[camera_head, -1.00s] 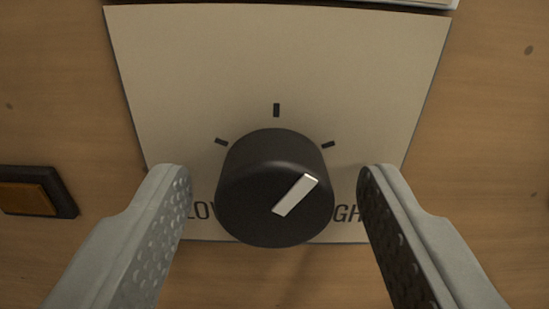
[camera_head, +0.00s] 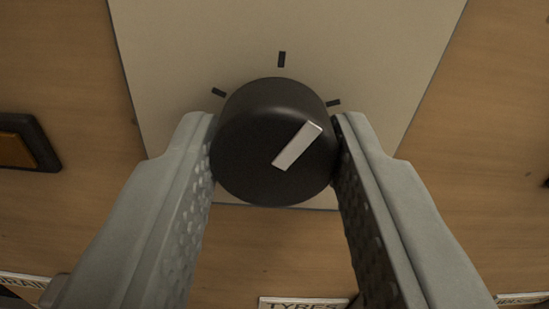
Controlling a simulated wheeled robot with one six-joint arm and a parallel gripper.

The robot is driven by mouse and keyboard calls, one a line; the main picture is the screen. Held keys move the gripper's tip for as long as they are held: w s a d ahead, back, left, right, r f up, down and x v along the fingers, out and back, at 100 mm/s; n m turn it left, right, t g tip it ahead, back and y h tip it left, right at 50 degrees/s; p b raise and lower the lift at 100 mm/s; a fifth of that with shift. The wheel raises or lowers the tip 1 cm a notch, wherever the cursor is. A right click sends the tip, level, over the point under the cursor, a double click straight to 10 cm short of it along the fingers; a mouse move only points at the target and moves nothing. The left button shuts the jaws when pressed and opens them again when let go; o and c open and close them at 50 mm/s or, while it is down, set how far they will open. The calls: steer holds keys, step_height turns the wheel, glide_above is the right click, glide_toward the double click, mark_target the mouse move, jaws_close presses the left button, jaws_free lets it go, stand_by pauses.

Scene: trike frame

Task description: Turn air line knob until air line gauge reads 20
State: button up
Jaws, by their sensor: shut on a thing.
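A black round knob (camera_head: 262,150) with a white pointer bar (camera_head: 297,147) sits on a beige plate (camera_head: 200,45). The pointer is angled to the upper right, toward the right one of three dark tick marks. My gripper (camera_head: 275,135) is shut on the knob, one finger on its left side and one on its right. The lettering at the plate's bottom is hidden behind the knob and fingers. No gauge shows in this view.
The plate is mounted on a wooden panel (camera_head: 75,80). A dark-framed amber piece (camera_head: 18,146) is at the left edge. A label reading TYRES (camera_head: 303,303) shows at the bottom, with parts of other labels at the bottom corners.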

steer(key=n, duration=0.6)
steer(key=shift+n, duration=0.3)
steer(key=n, duration=1.2)
steer(key=shift+n, duration=0.3)
steer(key=n, duration=0.6)
steer(key=shift+n, duration=0.3)
steer(key=shift+f, duration=0.1)
steer(key=o, duration=1)
